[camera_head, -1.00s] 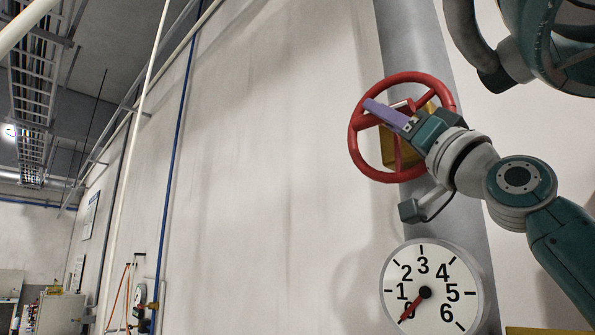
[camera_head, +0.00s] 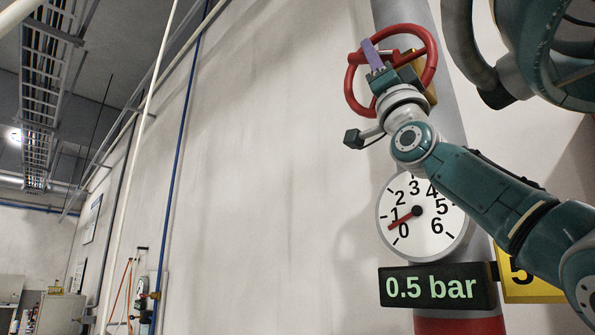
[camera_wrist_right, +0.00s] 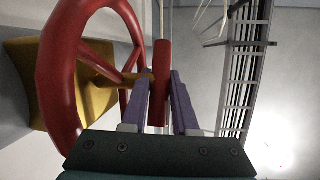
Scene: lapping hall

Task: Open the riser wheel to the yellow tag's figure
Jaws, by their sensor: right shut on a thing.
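The red riser wheel (camera_head: 431,66) is on the grey riser pipe (camera_head: 449,105), high at the right of the head view; it also shows in the wrist view (camera_wrist_right: 58,70). The dark display (camera_head: 432,288) reads 0.5 bar. The yellow tag (camera_head: 530,291) is partly covered by my right arm; only a 5 shows. My left gripper is out of view.
A yellow body (camera_wrist_right: 27,75) sits behind the wheel. A plain pale wall (camera_head: 270,180) fills the middle. A blue pipe (camera_head: 178,140) and a cable ladder (camera_head: 40,90) are at the left, well away. A red band (camera_head: 455,325) circles the riser below the display.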

